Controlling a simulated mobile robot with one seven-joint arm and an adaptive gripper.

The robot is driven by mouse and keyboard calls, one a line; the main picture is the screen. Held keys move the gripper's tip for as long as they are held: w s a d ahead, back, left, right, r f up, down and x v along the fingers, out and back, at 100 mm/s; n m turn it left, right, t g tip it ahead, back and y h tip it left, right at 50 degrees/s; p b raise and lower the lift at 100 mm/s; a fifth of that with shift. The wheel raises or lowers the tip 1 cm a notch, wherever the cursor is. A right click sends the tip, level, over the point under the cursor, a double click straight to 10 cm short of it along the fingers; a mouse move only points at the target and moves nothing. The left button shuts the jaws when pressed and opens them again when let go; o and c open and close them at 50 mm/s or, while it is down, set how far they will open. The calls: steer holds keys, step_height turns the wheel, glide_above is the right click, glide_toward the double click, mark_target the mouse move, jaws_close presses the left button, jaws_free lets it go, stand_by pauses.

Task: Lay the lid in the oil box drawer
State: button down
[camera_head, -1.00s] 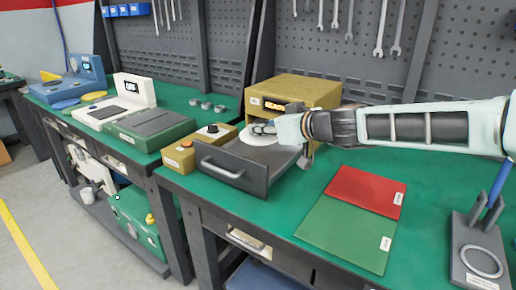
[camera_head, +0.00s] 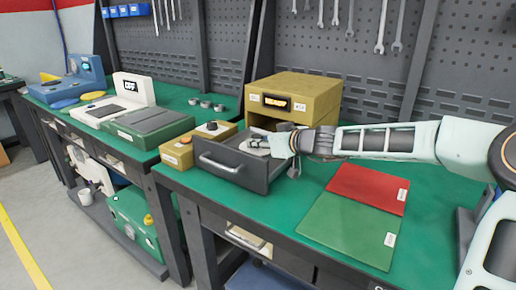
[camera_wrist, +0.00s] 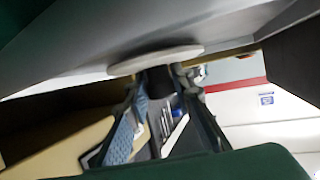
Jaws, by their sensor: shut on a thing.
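The oil box (camera_head: 318,92) is a yellow-brown cabinet with a lit orange display. Its dark grey drawer (camera_head: 222,172) is pulled out towards the front. The lid (camera_head: 251,142) is a thin white disc, inside the drawer's outline near its back right. My gripper (camera_head: 268,145) is shut on the lid and reaches in from the right. In the wrist view the lid (camera_wrist: 150,61) shows nearly edge-on between the fingertips (camera_wrist: 160,76). I cannot tell whether the lid touches the drawer floor.
A low yellow box with knobs (camera_head: 190,147) stands left of the drawer. A red mat (camera_head: 365,187) and a green mat (camera_head: 345,228) lie to the right. Green and white devices (camera_head: 150,127) stand further left. The pegboard with wrenches is behind.

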steer(key=shift+f, duration=0.2)
steer(key=shift+f, duration=0.15)
steer(key=c, duration=1.7)
jaws_free()
steer(key=shift+s+r, duration=0.1)
steer(key=shift+r, duration=0.1)
steer(key=p+v, duration=0.1)
steer(key=v, duration=0.9)
steer(key=shift+s+d+r, duration=0.1)
steer(key=shift+s+d, duration=0.1)
steer(key=shift+d, duration=0.1)
steer(key=shift+s+d+r, duration=0.2)
steer(key=shift+s+d, duration=0.05)
steer(key=shift+s, duration=0.25)
